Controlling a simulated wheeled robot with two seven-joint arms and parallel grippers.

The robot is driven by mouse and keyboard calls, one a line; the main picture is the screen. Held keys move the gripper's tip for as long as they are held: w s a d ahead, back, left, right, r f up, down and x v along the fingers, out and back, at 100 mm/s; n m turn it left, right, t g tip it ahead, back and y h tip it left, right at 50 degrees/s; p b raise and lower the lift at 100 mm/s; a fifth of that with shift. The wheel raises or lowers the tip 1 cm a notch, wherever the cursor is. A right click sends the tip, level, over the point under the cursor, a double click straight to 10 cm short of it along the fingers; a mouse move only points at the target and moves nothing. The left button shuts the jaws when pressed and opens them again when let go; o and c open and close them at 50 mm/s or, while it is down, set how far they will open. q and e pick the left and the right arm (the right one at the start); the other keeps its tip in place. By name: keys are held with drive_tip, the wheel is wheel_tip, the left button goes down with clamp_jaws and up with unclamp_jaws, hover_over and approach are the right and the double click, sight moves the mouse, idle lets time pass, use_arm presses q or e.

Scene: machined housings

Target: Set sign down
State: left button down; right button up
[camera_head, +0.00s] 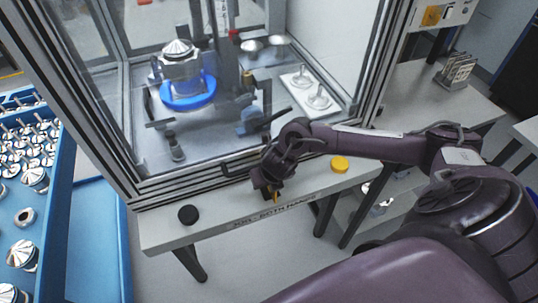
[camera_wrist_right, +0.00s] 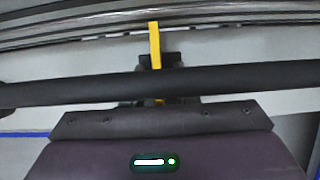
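The sign (camera_wrist_right: 154,45) shows only as a narrow yellow strip, seen nearly edge-on, in the right wrist view. My right gripper (camera_wrist_right: 158,70) appears shut on it, though a black bar crosses in front and hides part of the fingers. In the head view my right gripper (camera_head: 269,192) points down over the front edge of the grey bench, near the printed label. A small yellow bit of the sign (camera_head: 276,197) shows at its fingertips. I cannot tell whether the sign touches the bench. My left gripper is out of view.
The grey bench (camera_head: 160,232) carries a black button (camera_head: 188,215) at left and a yellow button (camera_head: 340,164) at right. Behind stands a glazed machine enclosure with a housing on a blue ring (camera_head: 188,92). A blue rack of parts (camera_head: 95,240) stands left.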

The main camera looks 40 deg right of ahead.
drive_tip(key=v, duration=1.2)
drive_tip(key=shift+s+r+p, duration=0.1)
drive_tip(key=shift+p, duration=0.25)
